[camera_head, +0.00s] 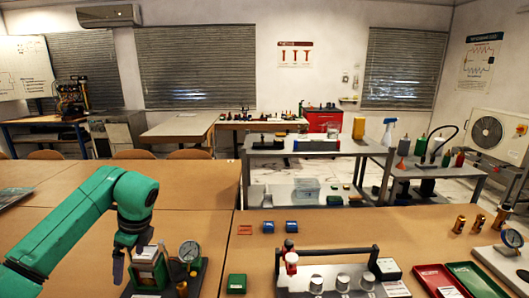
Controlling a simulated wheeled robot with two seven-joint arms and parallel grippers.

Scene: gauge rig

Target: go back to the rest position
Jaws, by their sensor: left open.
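My left arm is green and comes in from the left. Its dark gripper (130,254) points down, open, at the left gauge rig. One finger hangs left of the rig's green and silver block (150,268); the other is hard to make out against it. I see nothing clearly held. A round white dial gauge (190,251) stands on that rig's black base, right of the gripper. A second gauge (511,238) stands on a pale base at the far right. I cannot make out my right gripper.
A small green box (236,284) lies right of the left rig. A fixture with a black handle bar (335,254) and silver knobs stands at front centre. Red (437,281) and green (474,279) trays and brass fittings (459,224) are on the right. The table behind my left arm (190,200) is largely clear.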

